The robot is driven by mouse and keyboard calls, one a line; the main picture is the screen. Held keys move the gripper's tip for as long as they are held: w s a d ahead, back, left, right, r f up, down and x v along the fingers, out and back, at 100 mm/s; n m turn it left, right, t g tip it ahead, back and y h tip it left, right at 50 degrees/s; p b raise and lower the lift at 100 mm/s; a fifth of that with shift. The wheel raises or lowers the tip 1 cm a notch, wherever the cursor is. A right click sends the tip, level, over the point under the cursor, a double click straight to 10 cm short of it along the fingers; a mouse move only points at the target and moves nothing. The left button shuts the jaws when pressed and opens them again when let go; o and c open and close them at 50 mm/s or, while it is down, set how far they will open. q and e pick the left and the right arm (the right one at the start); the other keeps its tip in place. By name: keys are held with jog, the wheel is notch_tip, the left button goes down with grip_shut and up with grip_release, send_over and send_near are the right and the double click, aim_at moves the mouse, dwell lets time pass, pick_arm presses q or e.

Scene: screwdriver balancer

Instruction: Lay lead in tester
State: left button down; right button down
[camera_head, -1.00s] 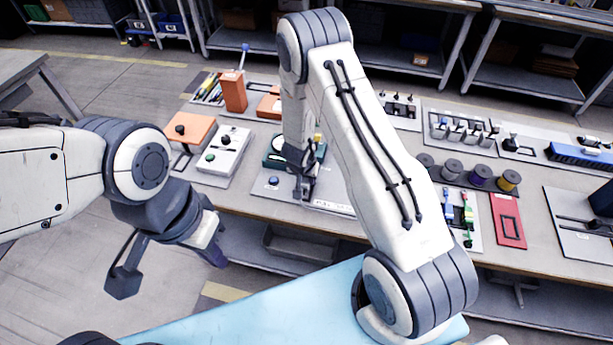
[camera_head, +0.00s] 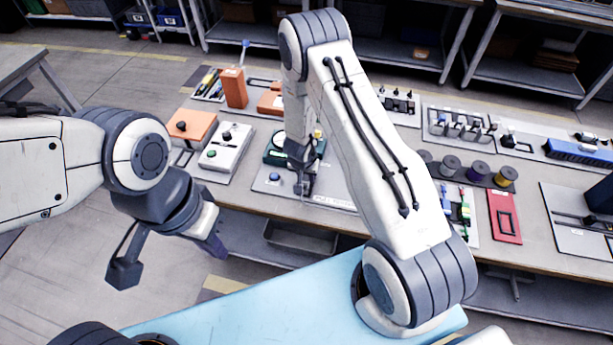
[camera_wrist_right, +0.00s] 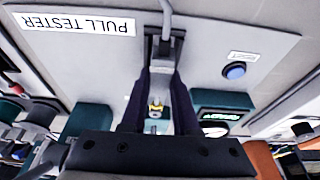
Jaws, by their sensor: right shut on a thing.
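The pull tester is a grey plate (camera_head: 335,196) on the bench with a blue button (camera_head: 274,177) and dark green blocks (camera_head: 275,150). In the right wrist view its PULL TESTER label (camera_wrist_right: 75,23) appears upside down. My right gripper (camera_head: 302,188) is low over this plate. In the wrist view my right gripper (camera_wrist_right: 165,42) is shut on a thin grey lead (camera_wrist_right: 166,12), which runs out past the fingertips. A small yellow part (camera_wrist_right: 155,103) shows between the fingers; whether it belongs to the lead is unclear. My left gripper (camera_head: 168,262) is open and empty, away from the bench.
An orange box (camera_head: 190,125) and a grey box with knobs (camera_head: 226,146) stand left of the tester. Wire spools (camera_head: 478,172) and a red tray (camera_head: 505,215) are to the right. My right arm crosses over the bench and hides its middle. Floor lies beneath my left gripper.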

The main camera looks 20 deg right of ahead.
jog(key=shift+f+b, duration=0.55)
jog(key=shift+f, duration=0.1)
jog(key=shift+f, duration=0.2)
dwell(0.5)
jog(key=c, duration=0.6)
grip_release()
jog(key=p+v, duration=0.2)
jog(key=v, duration=0.8)
jog(key=shift+s+r+p, duration=0.1)
jog(key=shift+r+p, duration=0.2)
jog(key=shift+r, duration=0.05)
